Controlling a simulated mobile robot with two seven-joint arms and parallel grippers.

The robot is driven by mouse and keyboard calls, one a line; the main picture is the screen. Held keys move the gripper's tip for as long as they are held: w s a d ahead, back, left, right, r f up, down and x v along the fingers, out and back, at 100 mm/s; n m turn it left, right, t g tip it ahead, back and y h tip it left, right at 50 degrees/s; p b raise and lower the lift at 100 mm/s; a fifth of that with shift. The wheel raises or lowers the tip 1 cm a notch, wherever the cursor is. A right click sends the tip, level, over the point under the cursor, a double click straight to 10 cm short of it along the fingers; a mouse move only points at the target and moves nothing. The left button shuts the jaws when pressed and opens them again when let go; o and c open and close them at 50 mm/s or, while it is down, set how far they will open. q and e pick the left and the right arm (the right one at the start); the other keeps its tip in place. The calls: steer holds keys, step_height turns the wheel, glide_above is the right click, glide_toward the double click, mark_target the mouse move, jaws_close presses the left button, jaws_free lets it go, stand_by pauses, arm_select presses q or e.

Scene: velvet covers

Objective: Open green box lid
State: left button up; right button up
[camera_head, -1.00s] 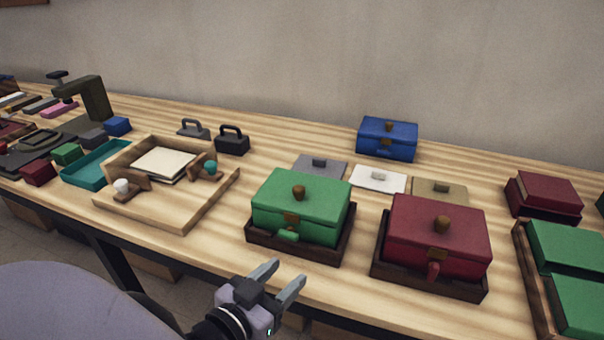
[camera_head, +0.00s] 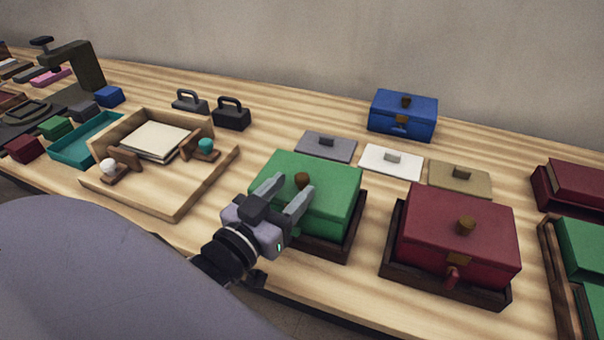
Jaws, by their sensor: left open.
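The green box (camera_head: 335,195) sits in a dark wooden tray (camera_head: 345,243) on the table, with its lid down. A round brown knob (camera_head: 302,180) stands on top of the lid. My left gripper (camera_head: 287,190) is open over the front left part of the box, its fingertips on either side of the knob in the picture. I cannot tell whether the fingers touch the lid or knob. The gripper hides the box's front left side and most of its front latch. My right gripper is not in view.
A red box (camera_head: 460,235) in its own tray stands close to the right. Flat grey (camera_head: 325,147), white (camera_head: 391,161) and tan (camera_head: 460,178) lids lie behind, with a blue box (camera_head: 403,114) farther back. A wooden tray (camera_head: 175,200) is at the left.

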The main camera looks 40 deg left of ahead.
mark_target(298, 182)
arm_select(q)
steer(key=shift+w+a, duration=0.1)
steer(key=shift+w, duration=2.05)
jaws_close()
